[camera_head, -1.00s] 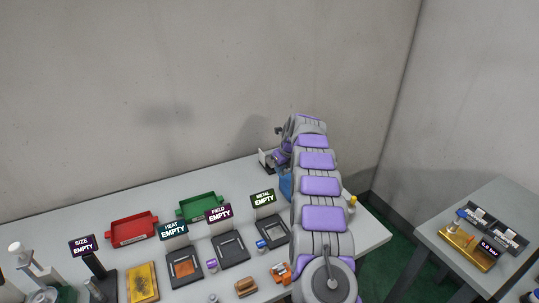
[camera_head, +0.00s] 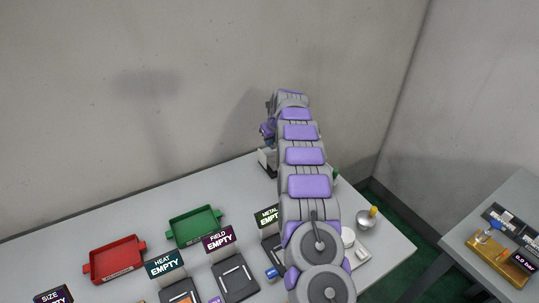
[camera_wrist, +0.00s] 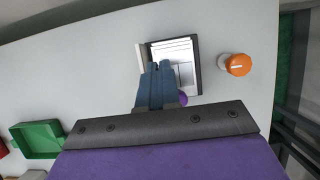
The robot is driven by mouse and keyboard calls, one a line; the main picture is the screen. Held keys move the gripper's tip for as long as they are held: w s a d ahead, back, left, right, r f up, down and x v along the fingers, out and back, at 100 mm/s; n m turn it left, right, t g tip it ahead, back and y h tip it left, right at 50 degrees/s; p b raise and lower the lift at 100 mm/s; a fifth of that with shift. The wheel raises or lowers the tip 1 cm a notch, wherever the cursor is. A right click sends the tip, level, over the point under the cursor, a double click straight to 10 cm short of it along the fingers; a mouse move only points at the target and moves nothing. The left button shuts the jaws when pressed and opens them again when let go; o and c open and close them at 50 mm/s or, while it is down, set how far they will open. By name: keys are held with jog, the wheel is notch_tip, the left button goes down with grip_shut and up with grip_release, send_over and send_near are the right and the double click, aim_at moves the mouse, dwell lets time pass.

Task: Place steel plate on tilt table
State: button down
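In the wrist view, my gripper's blue-grey fingers (camera_wrist: 158,72) lie close together, over the lower left part of a dark-framed device with a white, lined top (camera_wrist: 172,46). It may be the tilt table; I cannot confirm that. I cannot make out a steel plate in either view, and whether one is between the fingers is unclear. In the head view my arm reaches to the back of the table and hides most of the gripper. A small pale device (camera_head: 265,163) shows just left of the arm there.
An orange knob (camera_wrist: 238,65) stands right of the device. Red (camera_head: 114,260) and green (camera_head: 194,226) trays sit on the left of the table. Stations labelled HEAT (camera_head: 165,265), FIELD (camera_head: 219,240) and METAL (camera_head: 268,215) read EMPTY or are partly hidden.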

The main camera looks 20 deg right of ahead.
aim_at(270, 160)
notch_tip(270, 160, down, 7)
jog(key=shift+r+b, duration=0.1)
jog(key=shift+b, duration=0.5)
jog(key=c, duration=1.8)
grip_release()
jog(key=shift+o, duration=0.8)
